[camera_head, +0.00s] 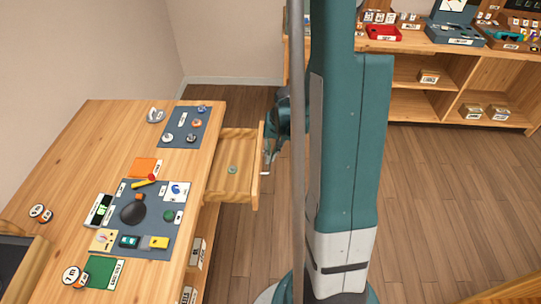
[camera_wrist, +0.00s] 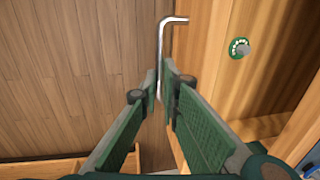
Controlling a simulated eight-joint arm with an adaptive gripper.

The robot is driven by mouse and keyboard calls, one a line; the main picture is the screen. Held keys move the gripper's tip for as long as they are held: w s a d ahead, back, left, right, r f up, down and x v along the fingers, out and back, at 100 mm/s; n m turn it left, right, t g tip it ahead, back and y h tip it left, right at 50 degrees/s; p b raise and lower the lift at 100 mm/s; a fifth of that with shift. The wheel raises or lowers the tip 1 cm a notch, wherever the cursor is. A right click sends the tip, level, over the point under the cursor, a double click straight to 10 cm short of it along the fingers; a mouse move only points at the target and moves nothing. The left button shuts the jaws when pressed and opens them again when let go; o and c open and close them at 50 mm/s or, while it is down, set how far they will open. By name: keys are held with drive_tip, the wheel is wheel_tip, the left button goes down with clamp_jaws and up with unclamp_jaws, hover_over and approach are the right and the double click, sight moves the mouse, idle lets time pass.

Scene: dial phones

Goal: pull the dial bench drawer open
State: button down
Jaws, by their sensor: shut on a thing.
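The wooden drawer (camera_head: 240,147) stands pulled out from the right side of the dial bench (camera_head: 85,150). A small green round piece (camera_head: 232,170) lies in it and shows in the wrist view (camera_wrist: 239,47) with a grey middle. The drawer's metal bar handle (camera_wrist: 161,50) is on the outside of its front panel (camera_wrist: 187,45). My gripper (camera_wrist: 162,84) is shut on the handle, with its fingertips on either side of the bar. In the head view my arm hides part of the gripper by the drawer front.
Grey mats with dials, cards and small parts lie on the bench top. Open shelving (camera_head: 420,75) stands at the back right, with boxes and trays. The wood floor (camera_head: 430,200) right of my column is clear.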

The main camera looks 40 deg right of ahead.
drive_tip(key=s+d, duration=0.6)
drive_tip(key=shift+s+d+b, duration=0.4)
drive_tip(key=c, duration=2.9)
unclamp_jaws()
drive_tip(key=shift+o, duration=0.2)
drive_tip(key=shift+r, duration=0.2)
wheel_tip(320, 180, up, 11)
drive_tip(key=s+d, duration=0.1)
drive_tip(key=shift+s+d+r, duration=0.2)
drive_tip(key=shift+s+d, duration=0.05)
drive_tip(key=shift+a, duration=0.1)
